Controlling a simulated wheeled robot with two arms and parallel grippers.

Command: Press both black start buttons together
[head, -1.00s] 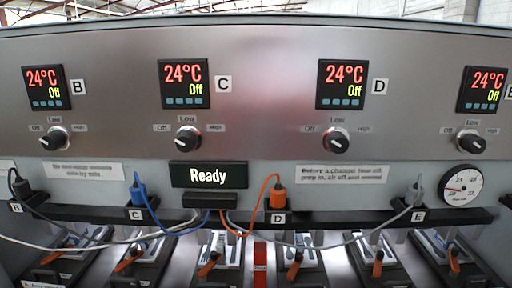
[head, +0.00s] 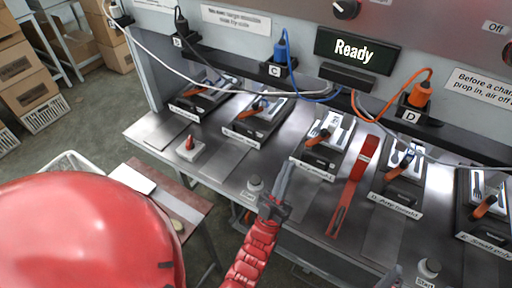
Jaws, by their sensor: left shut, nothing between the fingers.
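One start button (head: 254,184) is a small grey, round-topped piece on the press's metal bench, near its front edge. The other start button (head: 429,268) stands at the lower right, with a "Start" label below it. From this angle I cannot make out the black tops clearly. My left gripper (head: 287,170) is shut and empty, just right of the first button and apart from it in the picture. A grey tip at the bottom edge, left of the second button, looks like my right gripper (head: 388,278); its fingers are mostly cut off.
Several labelled moulds with orange-handled clamps line the bench; one is marked D (head: 398,182). A red prop bar (head: 351,185) lies between two moulds. A red knob (head: 189,143) sits on a white block at left. The display (head: 355,50) reads "Ready". Cardboard boxes (head: 28,90) stand at far left.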

